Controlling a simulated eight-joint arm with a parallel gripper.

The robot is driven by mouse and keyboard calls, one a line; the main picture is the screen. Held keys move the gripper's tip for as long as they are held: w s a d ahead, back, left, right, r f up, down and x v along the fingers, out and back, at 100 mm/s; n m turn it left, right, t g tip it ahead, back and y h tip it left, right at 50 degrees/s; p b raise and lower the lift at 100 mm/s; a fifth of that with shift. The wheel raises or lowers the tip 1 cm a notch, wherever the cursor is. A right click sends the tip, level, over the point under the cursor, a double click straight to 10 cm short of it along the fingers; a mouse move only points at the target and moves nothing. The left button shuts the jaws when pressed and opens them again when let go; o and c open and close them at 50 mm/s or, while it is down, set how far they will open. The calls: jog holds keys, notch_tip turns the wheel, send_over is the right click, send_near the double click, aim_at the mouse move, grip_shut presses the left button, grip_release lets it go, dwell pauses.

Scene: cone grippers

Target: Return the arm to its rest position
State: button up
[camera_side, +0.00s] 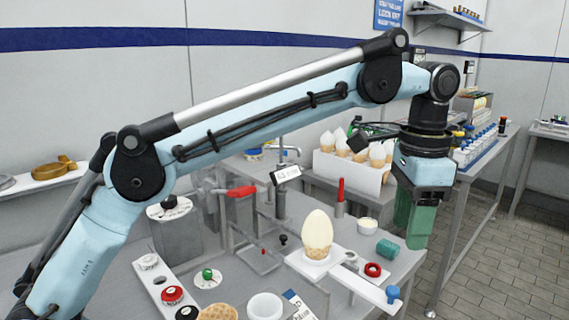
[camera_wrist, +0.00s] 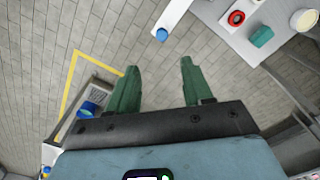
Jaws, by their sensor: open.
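My gripper (camera_side: 413,222) has two green fingers and hangs pointing down, past the right edge of the work table. In the wrist view my gripper (camera_wrist: 158,85) is open and empty, with bare tiled floor between and beyond its fingers. My light blue arm reaches across the side view from lower left to upper right. A cream-topped cone (camera_side: 318,233) stands upright on a white plate on the table, left of my gripper and apart from it.
A white box (camera_side: 335,172) of several cones stands behind. Another bench (camera_side: 478,160) stands at right. Floor (camera_side: 510,240) is clear there.

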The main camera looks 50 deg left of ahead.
jog(key=s+a+n+t, duration=0.1)
jog(key=a+n+t, duration=0.15)
jog(key=a, duration=0.55)
jog(key=s+a+f+n+t, duration=0.4)
jog(key=s+a+f+n, duration=0.2)
jog(key=s+a+f, duration=0.5)
jog(key=s+a, duration=0.3)
jog(key=a, duration=0.1)
jog(key=shift+a+f+t, duration=0.25)
jog(key=shift+t, duration=0.1)
jog(key=shift+n, duration=0.25)
